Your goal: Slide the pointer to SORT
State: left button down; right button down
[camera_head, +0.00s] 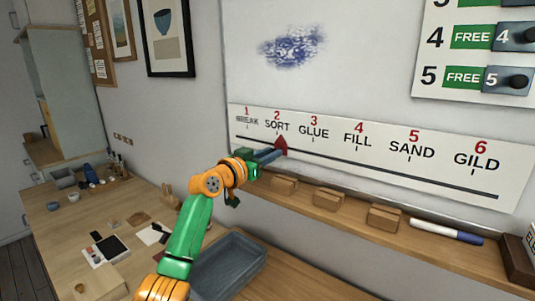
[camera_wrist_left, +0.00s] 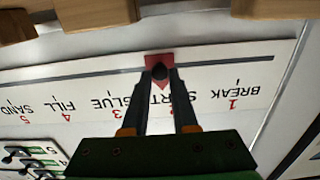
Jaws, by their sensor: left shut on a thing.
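The red pointer (camera_head: 281,146) sits on the dark slot (camera_head: 400,172) of the white label strip, its tip up, just below the word SORT (camera_head: 277,126) and left of GLUE. My left gripper (camera_head: 270,155) is shut on the pointer's dark knob. In the left wrist view, the fingertips (camera_wrist_left: 160,76) close on the knob in front of the red pointer plate (camera_wrist_left: 158,62). The fingers partly cover SORT there, so the exact alignment with its tick is hard to tell. My right gripper is in neither view.
A wooden ledge (camera_head: 335,215) runs below the strip, with several wooden blocks and a marker (camera_head: 446,232) on it. A grey tray (camera_head: 230,266) lies on the table below my left arm. Number plates with dark sliders (camera_head: 508,80) hang at upper right.

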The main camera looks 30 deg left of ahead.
pick_arm(q)
jog(key=shift+w+a, duration=0.15)
jog(key=shift+a, duration=0.8)
jog(key=c, duration=0.9)
grip_release()
jog(key=shift+a+f, duration=0.1)
jog(key=shift+a, duration=0.2)
jog(key=shift+o, duration=0.9)
jog(key=shift+w, duration=0.15)
jog(key=shift+d, duration=0.65)
jog(key=shift+s+a, duration=0.15)
jog(key=shift+s, duration=0.2)
jog(key=s+b, duration=0.3)
jog(key=s, duration=0.3)
jog(key=shift+s+a+b, duration=0.2)
jog(key=shift+a+b, duration=0.15)
jog(key=shift+a, duration=0.05)
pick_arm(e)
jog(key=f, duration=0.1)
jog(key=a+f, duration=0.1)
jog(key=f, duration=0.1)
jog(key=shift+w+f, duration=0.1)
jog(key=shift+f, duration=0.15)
